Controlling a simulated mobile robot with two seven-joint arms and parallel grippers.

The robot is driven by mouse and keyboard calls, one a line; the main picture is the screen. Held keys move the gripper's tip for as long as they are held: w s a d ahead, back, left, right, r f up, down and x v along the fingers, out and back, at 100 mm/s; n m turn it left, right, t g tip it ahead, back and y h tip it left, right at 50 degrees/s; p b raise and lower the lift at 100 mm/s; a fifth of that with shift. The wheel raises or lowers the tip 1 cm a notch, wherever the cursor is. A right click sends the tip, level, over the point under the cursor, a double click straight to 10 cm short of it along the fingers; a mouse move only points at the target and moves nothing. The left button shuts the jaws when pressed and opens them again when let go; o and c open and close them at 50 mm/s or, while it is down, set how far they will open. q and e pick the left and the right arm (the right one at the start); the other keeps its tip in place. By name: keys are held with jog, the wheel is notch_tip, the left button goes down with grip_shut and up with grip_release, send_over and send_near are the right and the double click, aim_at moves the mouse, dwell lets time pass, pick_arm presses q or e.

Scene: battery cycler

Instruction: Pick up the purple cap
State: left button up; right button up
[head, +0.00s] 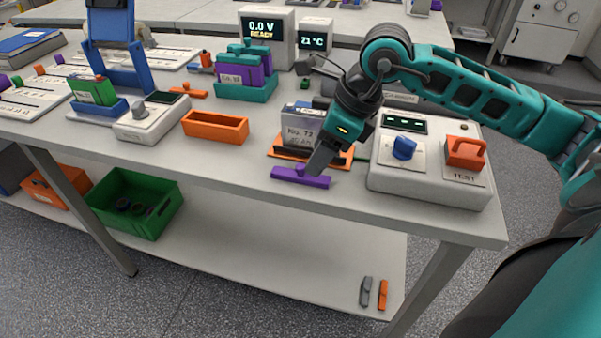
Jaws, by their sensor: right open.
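The purple cap (301,177) is a flat purple piece with a raised middle, lying on the bench top near the front edge. My right gripper (316,165) points down at it from above, its fingers over the cap's right half. The jaws are open, and the fingers hide part of the cap. I cannot tell whether they touch it. My left gripper is not in view.
Just behind the cap stands a grey cell block (299,124) on an orange holder (288,151). A cycler box (431,181) with a blue knob is at right. An orange tray (216,129) is at left. Bare bench lies left of the cap.

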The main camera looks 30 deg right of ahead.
aim_at(308, 176)
jog(key=x, duration=0.5)
jog(key=shift+w+a, duration=0.15)
jog(key=shift+c, duration=0.2)
grip_shut()
